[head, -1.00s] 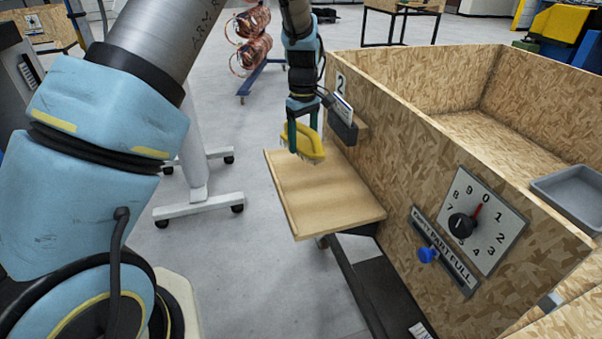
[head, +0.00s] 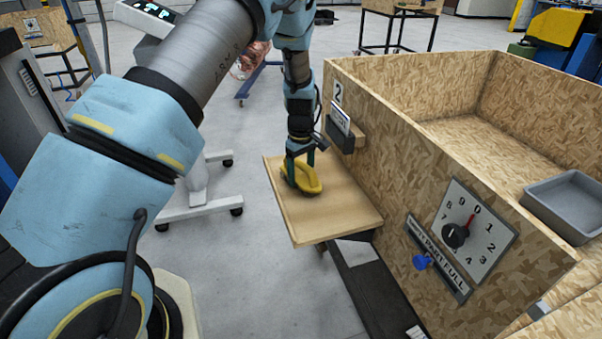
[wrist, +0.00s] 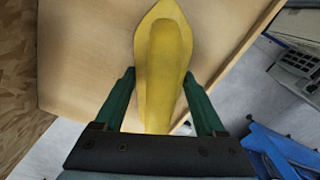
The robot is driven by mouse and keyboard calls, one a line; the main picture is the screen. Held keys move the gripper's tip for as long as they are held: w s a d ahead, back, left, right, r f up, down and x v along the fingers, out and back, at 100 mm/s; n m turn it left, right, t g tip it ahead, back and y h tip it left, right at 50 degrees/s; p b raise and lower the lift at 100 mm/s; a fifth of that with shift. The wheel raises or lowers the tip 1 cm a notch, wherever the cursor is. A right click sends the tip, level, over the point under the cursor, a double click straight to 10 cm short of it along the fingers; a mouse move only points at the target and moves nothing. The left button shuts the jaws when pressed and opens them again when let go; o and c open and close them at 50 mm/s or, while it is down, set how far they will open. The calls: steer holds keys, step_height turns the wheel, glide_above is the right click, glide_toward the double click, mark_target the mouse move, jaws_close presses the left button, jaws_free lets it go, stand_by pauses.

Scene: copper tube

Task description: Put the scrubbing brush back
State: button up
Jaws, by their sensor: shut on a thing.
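The yellow scrubbing brush (head: 308,181) is in my gripper (head: 300,166), low over the small wooden shelf (head: 335,222) on the side of the big chipboard crate. I cannot tell whether the brush touches the shelf. In the wrist view, the brush (wrist: 163,60) points away from me between the two green fingers of my gripper (wrist: 160,78), which are shut on it. The pale shelf board (wrist: 85,60) lies beneath it there. The brush's underside is hidden in the wrist view.
The chipboard crate (head: 375,125) rises right beside the shelf, with a small ledge and label holder (head: 342,130) near it. A dial plate (head: 472,232) and blue knob (head: 422,262) are on its front. A grey tray (head: 570,205) sits at right. The shelf's front part is bare.

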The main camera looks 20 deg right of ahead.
steer(key=o, duration=1.6)
steer(key=shift+c, duration=0.2)
step_height(320, 180, up, 12)
steer(key=b, duration=0.3)
steer(key=shift+r, duration=0.1)
steer(key=a+r+m, duration=0.1)
steer(key=a+r, duration=0.1)
steer(key=a, duration=0.9)
steer(key=a+r+m, duration=0.1)
steer(key=a+r, duration=0.1)
steer(key=a, duration=0.9)
steer(key=s+a+m+t, duration=0.1)
steer(key=s+a+m, duration=0.1)
steer(key=s+a, duration=0.9)
steer(key=a, duration=0.3)
steer(key=shift+s+a+r+t, duration=0.25)
steer(key=shift+r+t, duration=0.05)
